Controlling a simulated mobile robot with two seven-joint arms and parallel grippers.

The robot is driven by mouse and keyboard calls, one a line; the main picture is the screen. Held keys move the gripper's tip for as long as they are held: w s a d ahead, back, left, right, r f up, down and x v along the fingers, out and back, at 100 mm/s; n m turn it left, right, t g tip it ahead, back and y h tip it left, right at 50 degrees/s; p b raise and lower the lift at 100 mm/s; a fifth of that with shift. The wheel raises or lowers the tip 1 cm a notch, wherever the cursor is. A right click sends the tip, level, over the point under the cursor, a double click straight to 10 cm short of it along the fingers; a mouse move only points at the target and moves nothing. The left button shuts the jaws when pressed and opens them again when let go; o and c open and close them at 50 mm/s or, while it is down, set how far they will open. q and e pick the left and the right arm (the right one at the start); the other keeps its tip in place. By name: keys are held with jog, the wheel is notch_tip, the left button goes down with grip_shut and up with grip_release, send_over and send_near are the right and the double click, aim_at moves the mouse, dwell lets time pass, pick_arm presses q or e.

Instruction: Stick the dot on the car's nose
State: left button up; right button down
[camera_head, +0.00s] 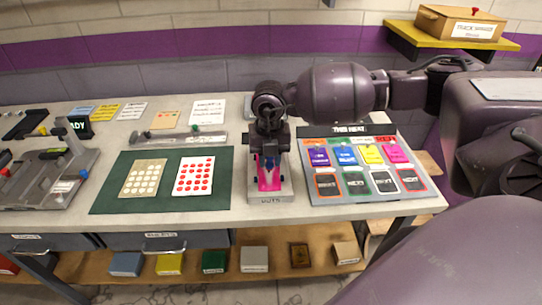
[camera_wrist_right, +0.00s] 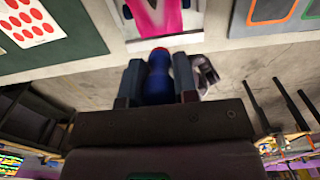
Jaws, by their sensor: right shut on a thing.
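The pink car (camera_head: 269,182) lies on a pale tray (camera_head: 270,198) with lettering on its front edge. In the right wrist view part of the pink car (camera_wrist_right: 155,16) shows at the top. My right gripper (camera_head: 268,150) is over the far part of the car. It is shut on a blue tool (camera_wrist_right: 158,85) with a red tip (camera_wrist_right: 159,52), which points towards the car. I cannot tell whether the tip touches the car, or whether the red is a dot. A white sheet of red dots (camera_head: 194,176) lies left of the car. My left gripper is out of view.
A sheet of cream dots (camera_head: 143,179) lies beside the red one on a green mat (camera_head: 110,200). A grey board with coloured cards (camera_head: 365,188) stands right of the tray. A grey fixture (camera_head: 45,180) is at the far left. Several boxes sit on the shelf below.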

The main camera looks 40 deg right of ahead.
jog(key=shift+f+b, duration=1.1)
jog(key=shift+f, duration=0.85)
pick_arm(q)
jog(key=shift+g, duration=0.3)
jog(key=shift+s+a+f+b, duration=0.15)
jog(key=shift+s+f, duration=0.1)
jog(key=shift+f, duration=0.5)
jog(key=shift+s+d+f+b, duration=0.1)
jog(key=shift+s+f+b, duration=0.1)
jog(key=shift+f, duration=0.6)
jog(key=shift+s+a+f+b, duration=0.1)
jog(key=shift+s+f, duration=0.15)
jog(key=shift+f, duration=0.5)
pick_arm(e)
jog(key=shift+f, duration=0.8)
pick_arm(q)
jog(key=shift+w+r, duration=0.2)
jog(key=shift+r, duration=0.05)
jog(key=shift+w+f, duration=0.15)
pick_arm(e)
jog(key=shift+f, duration=0.1)
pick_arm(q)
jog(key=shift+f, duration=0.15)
pick_arm(e)
jog(key=shift+f, duration=0.15)
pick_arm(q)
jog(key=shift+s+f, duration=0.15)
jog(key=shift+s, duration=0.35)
pick_arm(e)
jog(key=shift+f, duration=0.15)
